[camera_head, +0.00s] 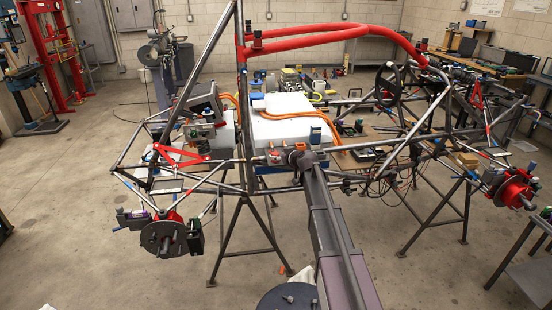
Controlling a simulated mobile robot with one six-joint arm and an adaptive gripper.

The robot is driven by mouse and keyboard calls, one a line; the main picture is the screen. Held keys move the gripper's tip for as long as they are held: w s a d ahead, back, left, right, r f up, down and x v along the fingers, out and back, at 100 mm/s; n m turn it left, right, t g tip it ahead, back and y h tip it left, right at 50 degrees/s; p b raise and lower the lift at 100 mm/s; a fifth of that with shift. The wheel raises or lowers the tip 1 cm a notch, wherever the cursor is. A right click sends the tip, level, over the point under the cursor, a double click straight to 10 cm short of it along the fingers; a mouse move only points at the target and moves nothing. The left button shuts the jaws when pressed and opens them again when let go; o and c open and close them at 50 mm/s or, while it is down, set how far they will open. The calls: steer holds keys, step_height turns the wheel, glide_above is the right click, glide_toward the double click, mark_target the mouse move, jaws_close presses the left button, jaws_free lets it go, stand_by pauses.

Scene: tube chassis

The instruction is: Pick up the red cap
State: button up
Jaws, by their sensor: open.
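The tube chassis stands on dark trestles (240,235). A white box (288,118) with orange cables sits in its middle. Red padded bars (335,33) arch above. Wheel hubs jut out left (164,240) and right (512,190). The floor at lower left is clear.

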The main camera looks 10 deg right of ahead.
mark_target(275, 155)
steer(key=shift+b+x, duration=0.6)
steer(key=shift+x, duration=1.4)
steer(key=shift+s, duration=0.1)
steer(key=c, duration=0.7)
